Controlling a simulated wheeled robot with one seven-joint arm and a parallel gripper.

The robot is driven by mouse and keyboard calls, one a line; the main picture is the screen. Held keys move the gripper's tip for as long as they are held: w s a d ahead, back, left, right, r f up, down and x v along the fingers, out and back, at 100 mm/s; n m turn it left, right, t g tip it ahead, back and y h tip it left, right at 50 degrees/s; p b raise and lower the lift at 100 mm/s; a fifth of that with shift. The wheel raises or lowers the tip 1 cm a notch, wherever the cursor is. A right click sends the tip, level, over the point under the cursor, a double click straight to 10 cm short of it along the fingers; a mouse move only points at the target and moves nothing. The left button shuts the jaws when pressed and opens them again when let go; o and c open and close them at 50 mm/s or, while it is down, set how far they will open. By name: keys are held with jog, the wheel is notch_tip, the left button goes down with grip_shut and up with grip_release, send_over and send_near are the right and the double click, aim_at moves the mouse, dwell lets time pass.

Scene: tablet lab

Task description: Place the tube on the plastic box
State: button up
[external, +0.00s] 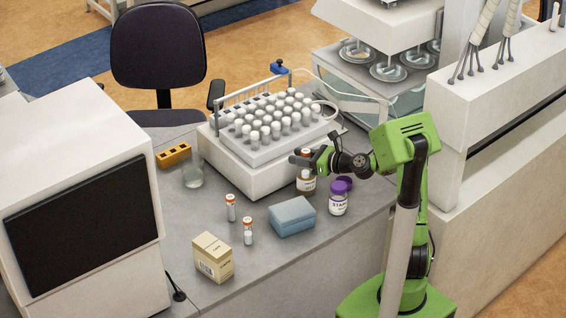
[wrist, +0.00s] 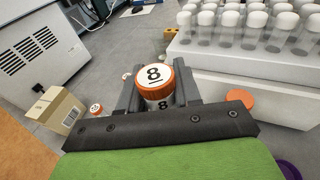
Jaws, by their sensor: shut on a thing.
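My gripper (external: 303,159) is shut on a tube (wrist: 158,92). In the wrist view the tube has a white top marked 8 with an orange rim, and it stands upright between the two dark fingers. The blue plastic box (external: 291,217) sits on the bench, below and slightly left of the gripper in the picture. Its top looks clear. I cannot make out the box in the wrist view; the gripper may hide it.
Two orange-capped tubes (external: 231,208) (external: 248,231) and a cardboard box (external: 212,257) stand left of the blue box. A white tube rack machine (external: 255,178) is behind.

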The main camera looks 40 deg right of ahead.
jog(key=a+n+g+y, duration=0.1)
jog(key=a+y, duration=0.1)
jog(key=a, duration=0.4)
jog(key=b, duration=0.2)
send_over(287, 207)
notch_tip(287, 207, down, 10)
jog(key=shift+a+r, duration=0.1)
jog(key=o, duration=1)
